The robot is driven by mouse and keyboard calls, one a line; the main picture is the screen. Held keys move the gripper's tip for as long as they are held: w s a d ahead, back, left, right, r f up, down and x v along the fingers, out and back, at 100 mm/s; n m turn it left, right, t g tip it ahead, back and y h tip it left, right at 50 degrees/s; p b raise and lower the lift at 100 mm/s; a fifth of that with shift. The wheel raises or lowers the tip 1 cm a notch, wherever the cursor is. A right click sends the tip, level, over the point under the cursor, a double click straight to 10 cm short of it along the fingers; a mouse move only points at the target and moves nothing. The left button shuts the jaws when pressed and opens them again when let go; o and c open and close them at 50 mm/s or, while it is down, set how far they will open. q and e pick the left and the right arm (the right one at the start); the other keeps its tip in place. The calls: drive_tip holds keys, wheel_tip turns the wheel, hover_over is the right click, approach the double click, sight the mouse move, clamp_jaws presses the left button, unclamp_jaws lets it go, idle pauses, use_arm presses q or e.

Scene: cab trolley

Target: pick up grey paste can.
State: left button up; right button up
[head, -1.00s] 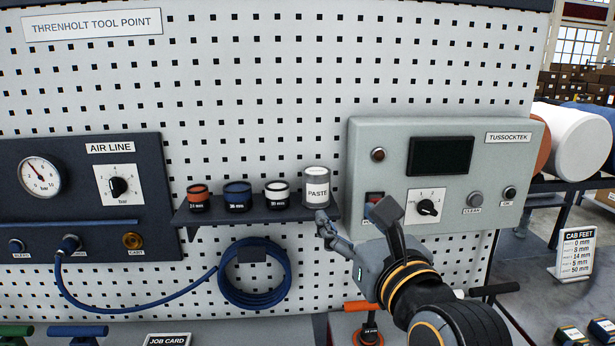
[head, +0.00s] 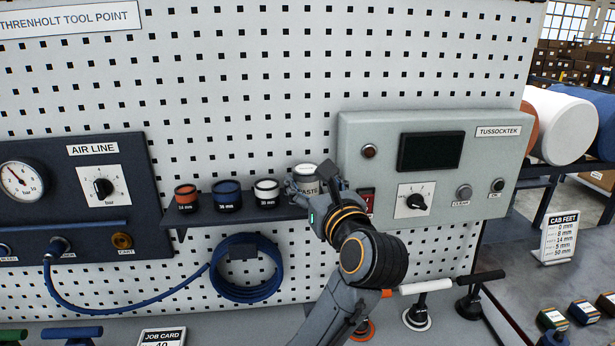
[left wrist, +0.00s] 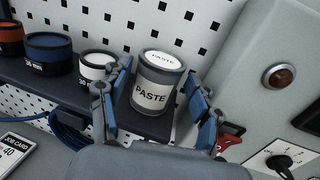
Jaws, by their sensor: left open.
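The grey paste can (head: 305,175) stands upright at the right end of the small dark shelf (head: 218,218). It has a white top and a white PASTE label, and in the left wrist view the can (left wrist: 155,82) sits between the two fingers. My left gripper (head: 306,188) is open in front of the can and hides part of it in the head view. In the left wrist view the left gripper (left wrist: 158,105) has one blue-padded finger on each side of the can, and I cannot tell whether either touches it. My right gripper is not in view.
A grey control box (head: 430,165) juts out close on the right. A blue coiled hose (head: 246,268) hangs below the shelf.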

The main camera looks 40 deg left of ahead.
use_arm(q)
drive_tip(key=x, duration=0.3)
drive_tip(key=shift+s, duration=0.1)
drive_tip(key=shift+d, duration=0.1)
drive_tip(key=shift+d, duration=0.1)
drive_tip(key=shift+c, duration=1.3)
drive_tip(key=c, duration=0.8)
